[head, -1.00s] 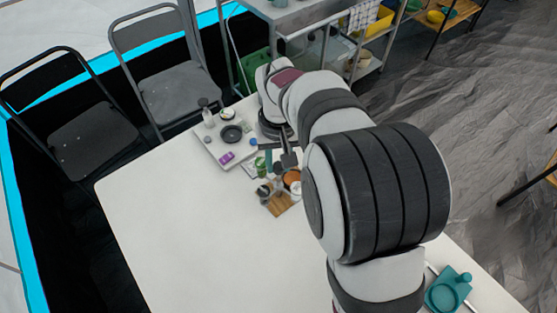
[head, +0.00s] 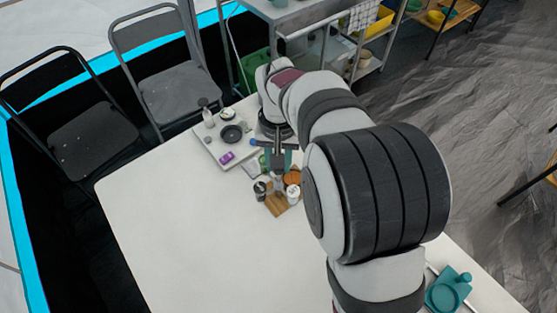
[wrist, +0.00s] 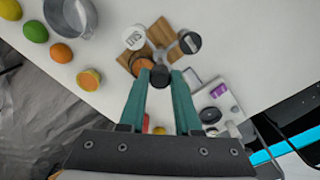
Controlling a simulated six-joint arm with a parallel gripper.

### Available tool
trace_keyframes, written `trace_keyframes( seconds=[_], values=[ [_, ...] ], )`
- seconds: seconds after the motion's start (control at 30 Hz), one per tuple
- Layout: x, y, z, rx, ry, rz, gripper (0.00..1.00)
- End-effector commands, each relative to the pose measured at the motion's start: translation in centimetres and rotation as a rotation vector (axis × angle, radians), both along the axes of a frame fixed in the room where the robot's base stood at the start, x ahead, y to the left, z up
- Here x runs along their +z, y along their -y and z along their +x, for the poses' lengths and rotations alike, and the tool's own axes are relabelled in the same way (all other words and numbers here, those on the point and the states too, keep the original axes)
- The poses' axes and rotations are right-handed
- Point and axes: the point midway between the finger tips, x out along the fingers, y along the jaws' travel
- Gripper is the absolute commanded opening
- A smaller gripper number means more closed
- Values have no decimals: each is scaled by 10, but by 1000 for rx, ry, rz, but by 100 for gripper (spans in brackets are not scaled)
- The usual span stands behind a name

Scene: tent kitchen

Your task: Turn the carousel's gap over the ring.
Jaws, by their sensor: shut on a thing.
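The carousel stands on a wooden board (head: 275,207). Its jars show in the head view, including a white-topped jar (head: 293,191) and a dark-lidded jar (head: 260,188). A round orange-brown thing (wrist: 141,64) lies beside the knob. I cannot pick out the ring or the gap clearly.
A white tray (head: 205,150) with a dark round dish (head: 231,133) and a purple item (head: 227,157) lies behind the carousel. A metal pot (wrist: 72,15) and several fruits, including an orange (wrist: 61,53), lie left in the wrist view. The table's left front (head: 180,240) is clear.

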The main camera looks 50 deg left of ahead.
Motion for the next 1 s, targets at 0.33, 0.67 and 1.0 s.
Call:
trace_keyframes(
  seconds=[0.33, 0.67, 1.0],
  values=[
    [0, 0, 0, 1, 1, 2, 62],
    [32, -1, 1, 1, 4, 6, 62],
    [134, -1, 0, 1, 2, 6, 62]
  ],
)
